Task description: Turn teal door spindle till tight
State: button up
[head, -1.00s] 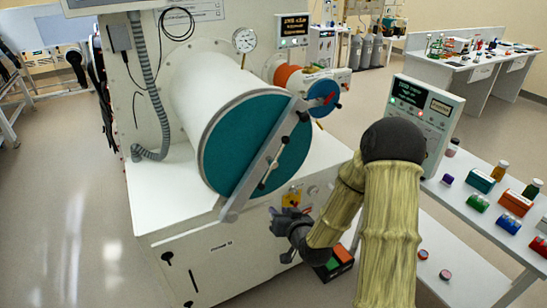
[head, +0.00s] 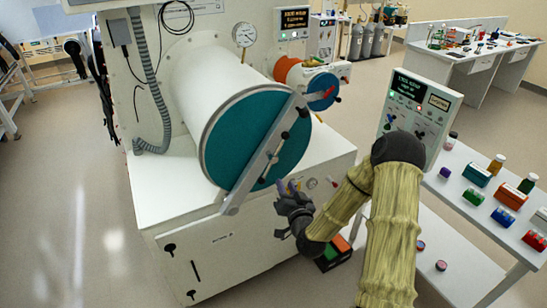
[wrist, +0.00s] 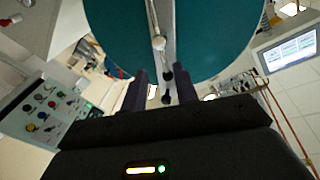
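The large teal door (head: 232,140) closes the end of a white cylinder, with a grey crossbar (head: 235,200) slanting across it. The spindle (head: 272,158), a thin metal bar with dark end knobs, sits at the crossbar's middle. My gripper (head: 288,186) is just below and right of the door's lower edge, apart from the spindle. In the wrist view the gripper (wrist: 162,85) has its two dark fingers spread with a gap between them. The spindle bar (wrist: 157,42) shows beyond that gap, against the teal door (wrist: 217,38). Nothing is visibly held.
A control console (head: 415,110) stands behind my arm. A white bench (head: 470,225) with bottles and coloured boxes is on the right. A box with red and green parts (head: 333,253) lies below my gripper.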

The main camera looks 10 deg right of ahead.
aim_at(274, 159)
jog(key=w+p, duration=0.2)
jog(key=w, duration=0.3)
jog(key=w+a+p, duration=0.1)
jog(key=w+p, duration=0.1)
jog(key=w, duration=0.3)
jog(key=w+p, duration=0.1)
jog(key=w, duration=0.4)
jog(key=shift+w+a+p, duration=0.1)
jog(key=shift+a+p, duration=0.05)
jog(key=shift+p, duration=0.25)
grip_shut()
